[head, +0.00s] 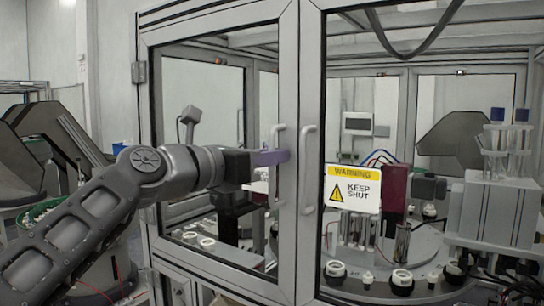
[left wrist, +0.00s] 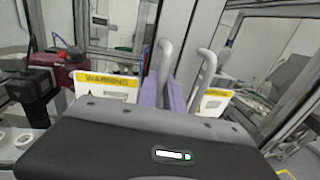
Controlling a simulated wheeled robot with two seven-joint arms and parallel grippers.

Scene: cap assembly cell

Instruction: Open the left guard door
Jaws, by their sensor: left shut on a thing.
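The left guard door (head: 289,72) is a grey-framed glazed panel. It looks shut, its inner edge close beside the right door (head: 312,75). Its handle (head: 274,190) is a grey upright bar near that inner edge. My left gripper (head: 274,157) reaches in from the left, its purple fingers shut on the handle's upper part. In the left wrist view, the two purple fingers (left wrist: 163,94) stand on either side of a grey bar handle (left wrist: 164,52), and a second bar (left wrist: 205,78) stands to the right. The fingertips' contact is partly hidden. My right gripper is not in view.
The right door's handle (head: 309,170) is close to the right of my fingers. A yellow and white warning sign (head: 352,189) is beyond it. Behind the glass stands a round table (head: 345,290) with several white-ringed parts. Door hinges (head: 139,72) are at the left frame post.

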